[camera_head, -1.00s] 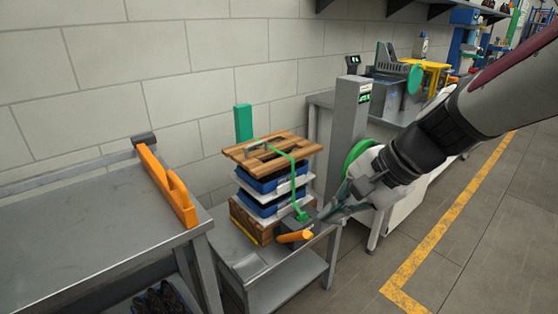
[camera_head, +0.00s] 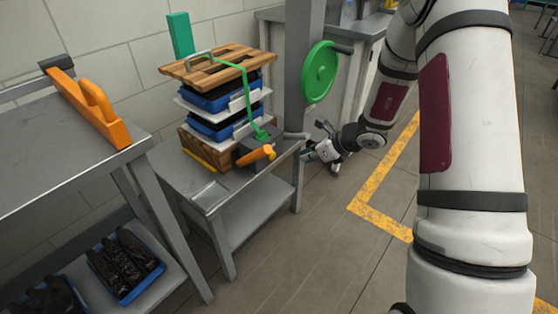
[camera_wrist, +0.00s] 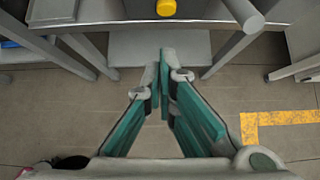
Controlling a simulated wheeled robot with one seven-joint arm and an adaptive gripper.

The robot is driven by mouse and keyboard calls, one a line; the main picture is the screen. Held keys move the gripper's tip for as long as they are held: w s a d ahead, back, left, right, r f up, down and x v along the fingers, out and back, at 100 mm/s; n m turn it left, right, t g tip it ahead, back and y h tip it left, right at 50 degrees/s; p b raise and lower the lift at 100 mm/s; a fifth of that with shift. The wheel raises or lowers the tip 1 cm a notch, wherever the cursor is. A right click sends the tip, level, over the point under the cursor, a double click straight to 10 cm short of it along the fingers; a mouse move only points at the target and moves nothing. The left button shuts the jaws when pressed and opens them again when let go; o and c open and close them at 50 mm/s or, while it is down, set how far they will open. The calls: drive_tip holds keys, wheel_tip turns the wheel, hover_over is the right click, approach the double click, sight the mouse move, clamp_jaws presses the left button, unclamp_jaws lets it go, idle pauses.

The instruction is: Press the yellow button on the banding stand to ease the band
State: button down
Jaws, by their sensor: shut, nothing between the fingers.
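The banding stand (camera_head: 223,192) is a grey metal table with a stack of blue trays (camera_head: 218,122) topped by a slatted wooden board (camera_head: 217,66). A green band (camera_head: 246,92) runs over the board and down to a grey tensioner box (camera_head: 246,146). My gripper (camera_head: 308,152) is just right of the stand, apart from the knob. Its fingertips (camera_wrist: 165,55) are together and empty.
A grey post (camera_head: 305,70) with a green wheel (camera_head: 319,72) rises behind my gripper. A grey bench (camera_head: 70,150) with an orange handled tool (camera_head: 92,108) stands at left, black bottles in a blue tray (camera_head: 125,264) below. The floor in front is clear.

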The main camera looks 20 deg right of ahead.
sight(271, 157)
drive_tip(key=r+b+x, duration=0.1)
drive_tip(key=x, duration=0.5)
drive_tip(key=w+a+r+b+x, duration=0.1)
drive_tip(key=x, duration=0.5)
drive_tip(key=shift+w+a+f+b, duration=0.25)
drive_tip(key=shift+w+a+b, duration=0.15)
drive_tip(key=shift+w, duration=0.2)
drive_tip(key=shift+w+a+b, duration=0.3)
drive_tip(key=shift+w+a, duration=0.3)
drive_tip(key=shift+w, duration=0.25)
